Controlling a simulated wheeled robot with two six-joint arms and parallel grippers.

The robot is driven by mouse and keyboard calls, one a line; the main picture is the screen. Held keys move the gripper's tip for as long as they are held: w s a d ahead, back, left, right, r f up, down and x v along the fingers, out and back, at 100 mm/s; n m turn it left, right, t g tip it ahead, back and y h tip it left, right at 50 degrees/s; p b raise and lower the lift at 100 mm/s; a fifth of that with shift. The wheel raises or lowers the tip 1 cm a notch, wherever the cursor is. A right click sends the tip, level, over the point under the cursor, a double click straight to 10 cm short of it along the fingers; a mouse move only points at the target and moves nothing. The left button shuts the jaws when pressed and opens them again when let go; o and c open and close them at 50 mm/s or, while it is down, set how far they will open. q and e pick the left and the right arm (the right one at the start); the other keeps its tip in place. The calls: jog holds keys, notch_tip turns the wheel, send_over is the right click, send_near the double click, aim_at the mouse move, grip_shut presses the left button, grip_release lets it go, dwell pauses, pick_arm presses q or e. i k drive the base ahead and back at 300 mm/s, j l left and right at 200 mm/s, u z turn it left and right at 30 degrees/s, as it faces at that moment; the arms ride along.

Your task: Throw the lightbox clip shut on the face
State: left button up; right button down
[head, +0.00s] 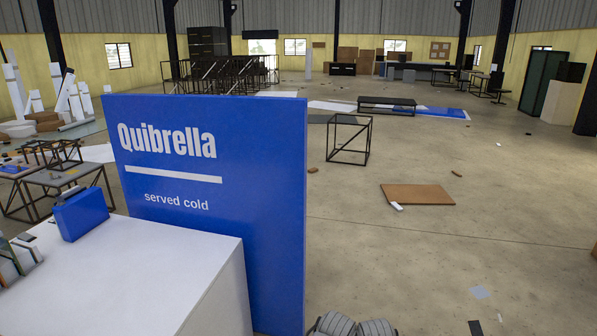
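A large upright blue panel (262,215) with the white words "Quibrella" and "served cold" stands left of centre. It looks like the lightbox face, seen from the front at a slight angle. Its lower left part is hidden behind a white block-like counter (150,275). I cannot make out a clip on the panel's visible front or edges. A small blue box (82,215) with a dark and grey strip on top sits on the counter's far left part. Neither of my grippers is in view.
Dark and pale upright pieces (18,262) stand on the counter at the left edge. Low tables (60,180) are behind it. A brown board (418,195) lies on the floor at right, beyond wide open concrete. A black frame stand (350,140) is behind the panel.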

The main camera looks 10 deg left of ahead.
aim_at(57, 195)
jog(key=i+u, duration=0.3)
jog(key=i, duration=0.2)
jog(key=i+l+u, duration=0.25)
jog(key=i, duration=0.25)
jog(key=i+j+u, duration=0.1)
jog(key=i+u, duration=0.15)
jog(key=u, duration=0.25)
jog(key=i+u, duration=0.25)
jog(key=u, duration=0.2)
jog(key=i+l+u, duration=0.15)
jog(key=u, duration=0.35)
jog(key=i+l+u, duration=0.2)
jog(key=i+u, duration=0.25)
